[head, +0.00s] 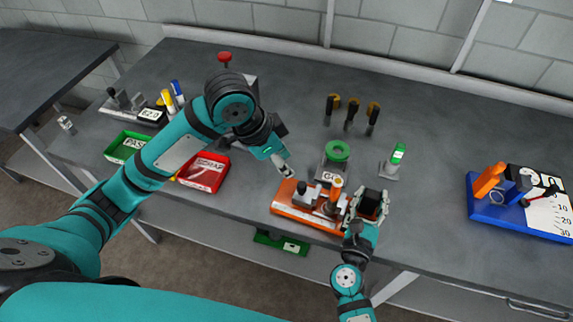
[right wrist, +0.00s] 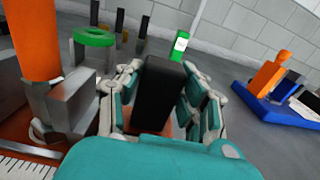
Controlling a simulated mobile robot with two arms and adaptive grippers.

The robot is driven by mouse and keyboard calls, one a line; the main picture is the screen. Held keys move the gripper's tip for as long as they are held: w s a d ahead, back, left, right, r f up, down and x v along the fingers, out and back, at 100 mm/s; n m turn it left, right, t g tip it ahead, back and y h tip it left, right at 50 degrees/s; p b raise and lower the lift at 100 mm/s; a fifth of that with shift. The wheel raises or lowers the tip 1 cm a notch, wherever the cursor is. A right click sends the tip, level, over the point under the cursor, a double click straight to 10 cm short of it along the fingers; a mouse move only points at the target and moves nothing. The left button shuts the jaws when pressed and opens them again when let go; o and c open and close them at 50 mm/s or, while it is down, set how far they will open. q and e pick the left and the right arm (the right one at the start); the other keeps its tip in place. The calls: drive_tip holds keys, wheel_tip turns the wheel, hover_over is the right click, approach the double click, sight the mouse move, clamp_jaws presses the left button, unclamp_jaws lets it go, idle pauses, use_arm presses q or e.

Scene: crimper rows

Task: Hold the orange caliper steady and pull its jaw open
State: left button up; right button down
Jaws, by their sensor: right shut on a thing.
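The orange caliper (head: 283,211) lies on the workbench near its front edge. Its base carries an upright orange handle (head: 336,188) on a grey metal block (right wrist: 72,100), with a white scale strip (right wrist: 25,168) below. A black block (right wrist: 160,92) stands at the caliper's right end. My right gripper (head: 369,207) is shut on this black block, with fingers on both sides in the right wrist view. My left gripper (head: 288,172) hangs above and behind the caliper's left part, apart from it; its finger opening is too small to judge.
A green ring on a stand (head: 337,151) is just behind the caliper. A green-topped holder (head: 397,158) stands behind my right gripper. A red tray (head: 204,172) and green tray (head: 126,147) are at left. A blue caliper-like fixture (head: 480,205) is at far right, with clear bench between.

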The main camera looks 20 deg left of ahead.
drive_tip(key=c, duration=0.7)
unclamp_jaws()
drive_tip(key=shift+c, duration=0.2)
